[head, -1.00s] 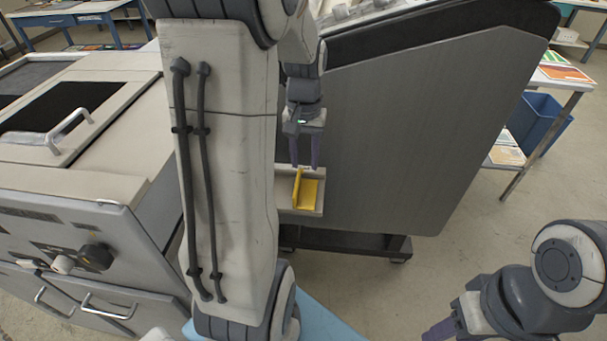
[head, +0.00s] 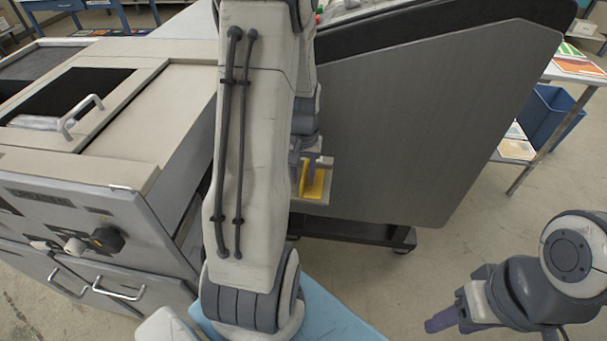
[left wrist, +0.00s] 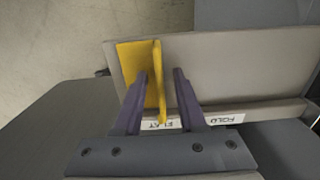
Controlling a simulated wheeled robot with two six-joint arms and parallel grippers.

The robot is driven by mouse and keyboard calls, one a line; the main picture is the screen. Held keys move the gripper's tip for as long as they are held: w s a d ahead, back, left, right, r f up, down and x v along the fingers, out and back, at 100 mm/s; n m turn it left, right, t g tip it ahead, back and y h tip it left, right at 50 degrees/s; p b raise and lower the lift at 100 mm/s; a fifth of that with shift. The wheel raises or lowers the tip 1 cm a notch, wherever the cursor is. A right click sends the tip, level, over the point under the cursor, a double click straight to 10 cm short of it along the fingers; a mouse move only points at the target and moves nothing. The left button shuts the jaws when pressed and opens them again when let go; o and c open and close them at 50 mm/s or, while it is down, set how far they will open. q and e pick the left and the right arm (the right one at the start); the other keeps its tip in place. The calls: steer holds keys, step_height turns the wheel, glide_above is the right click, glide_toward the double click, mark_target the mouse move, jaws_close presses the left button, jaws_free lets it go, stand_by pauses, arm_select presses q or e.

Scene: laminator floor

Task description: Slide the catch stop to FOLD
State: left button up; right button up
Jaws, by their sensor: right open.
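The yellow catch stop (head: 314,186) has an upright fin and a flat plate and sits on a pale catch tray (head: 327,162). In the left wrist view the stop (left wrist: 158,85) stands by the FLAT label (left wrist: 160,125); the FOLD label (left wrist: 228,117) is further right along the tray's edge. My left gripper (left wrist: 161,88) is open, its two purple fingers on either side of the fin with gaps showing. In the head view the left gripper (head: 303,170) is down at the stop, partly hidden by my arm. My right gripper (head: 445,320) is open and empty at lower right.
A large grey machine panel (head: 430,120) rises directly behind and right of the tray. A beige machine (head: 90,200) with handles and knobs stands at left. A blue bin (head: 550,115) and paper-laden table (head: 575,65) are at right.

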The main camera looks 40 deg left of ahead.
arm_select(q)
jaws_close()
steer(key=shift+w, duration=0.1)
stand_by(1.3)
